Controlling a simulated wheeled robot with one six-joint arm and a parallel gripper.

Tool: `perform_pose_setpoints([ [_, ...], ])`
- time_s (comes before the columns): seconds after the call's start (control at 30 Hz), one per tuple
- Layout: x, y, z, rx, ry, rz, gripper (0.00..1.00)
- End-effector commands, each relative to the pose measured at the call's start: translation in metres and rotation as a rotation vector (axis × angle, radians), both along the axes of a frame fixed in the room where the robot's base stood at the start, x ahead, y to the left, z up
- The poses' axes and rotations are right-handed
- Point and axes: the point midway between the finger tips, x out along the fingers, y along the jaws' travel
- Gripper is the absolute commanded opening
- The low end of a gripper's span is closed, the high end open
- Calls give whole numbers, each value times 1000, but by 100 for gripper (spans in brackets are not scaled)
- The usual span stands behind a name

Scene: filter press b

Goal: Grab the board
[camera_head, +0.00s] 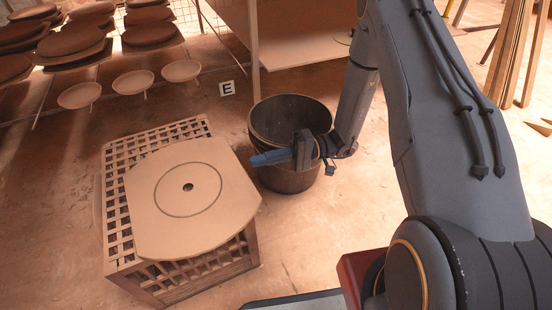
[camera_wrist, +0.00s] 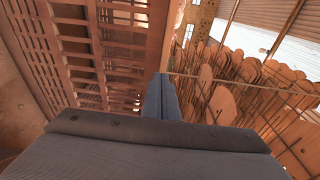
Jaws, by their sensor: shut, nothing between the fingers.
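The board (camera_head: 165,222) is a flat tan panel with two straight and two curved edges, an engraved circle and a dark central hole. It lies on top of a wooden lattice crate (camera_head: 112,175) in the head view. My gripper (camera_head: 254,160) has blue fingers, shut and empty. In the head view it shows in front of the dark buckets, up and to the right of the board, apart from it. In the wrist view the fingers (camera_wrist: 161,82) stand close together at the centre. I cannot make out the board in the wrist view.
Dark nested buckets (camera_head: 288,122) stand right of the crate, close to my gripper and forearm. Racks of round plates (camera_head: 70,40) fill the back left. A wooden table (camera_head: 300,48) stands behind the buckets. Planks (camera_head: 515,50) lean at the far right.

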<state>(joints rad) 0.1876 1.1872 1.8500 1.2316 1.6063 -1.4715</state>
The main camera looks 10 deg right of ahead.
Motion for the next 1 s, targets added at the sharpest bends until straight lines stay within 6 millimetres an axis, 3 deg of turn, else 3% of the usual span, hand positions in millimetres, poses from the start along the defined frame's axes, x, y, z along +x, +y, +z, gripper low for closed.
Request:
perform_pose_setpoints([
  [0.2,-2,18,0,-1,-1,0,0],
  [0.63,-4,21,1,-1,-1,0,0],
  [1.0,-25,36,2,0,1,1,0],
])
